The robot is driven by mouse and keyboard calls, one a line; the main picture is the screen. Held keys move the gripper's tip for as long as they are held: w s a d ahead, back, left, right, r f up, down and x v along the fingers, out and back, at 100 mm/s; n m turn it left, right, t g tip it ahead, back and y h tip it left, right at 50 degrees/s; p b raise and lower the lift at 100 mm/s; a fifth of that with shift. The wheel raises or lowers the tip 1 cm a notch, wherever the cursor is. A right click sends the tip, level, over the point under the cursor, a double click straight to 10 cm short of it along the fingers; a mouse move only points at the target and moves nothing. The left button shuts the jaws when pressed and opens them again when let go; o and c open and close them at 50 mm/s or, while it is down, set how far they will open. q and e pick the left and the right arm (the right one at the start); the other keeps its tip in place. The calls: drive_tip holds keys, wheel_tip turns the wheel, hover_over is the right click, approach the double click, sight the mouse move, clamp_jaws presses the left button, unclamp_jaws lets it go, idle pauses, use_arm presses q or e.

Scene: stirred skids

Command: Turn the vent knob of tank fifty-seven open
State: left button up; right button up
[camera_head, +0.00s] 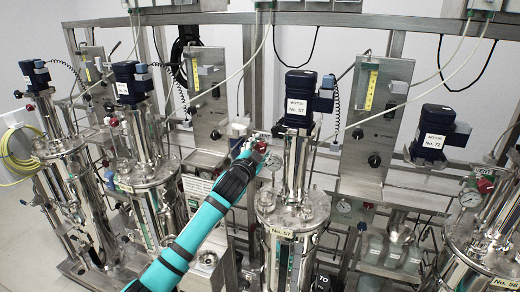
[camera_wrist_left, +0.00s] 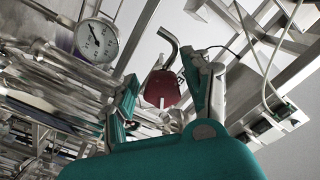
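Tank fifty-seven (camera_head: 293,245) is a steel vessel in the middle of the head view, with "No. 57" on its motor (camera_head: 298,98). A red knob (camera_wrist_left: 161,88) shows in the wrist view beside a bent metal pipe. A small red part (camera_head: 261,147) shows at my left gripper (camera_head: 262,143) in the head view, left of the motor column above the tank lid. My left gripper is open, its two fingers on either side of the red knob in the wrist view. I cannot tell whether they touch it. My right gripper is not in view.
A pressure gauge (camera_wrist_left: 97,40) shows left of the fingers in the wrist view. Panels with yellow flow tubes (camera_head: 369,88) stand behind. Another tank with a red knob (camera_head: 485,186) is at right; more tanks (camera_head: 150,190) stand at left. Hoses and frame bars crowd the background.

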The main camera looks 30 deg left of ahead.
use_arm(q)
drive_tip(key=shift+s+d+r, duration=0.1)
drive_tip(key=shift+s, duration=0.05)
drive_tip(key=v, duration=1.1)
drive_tip(key=shift+s, duration=0.4)
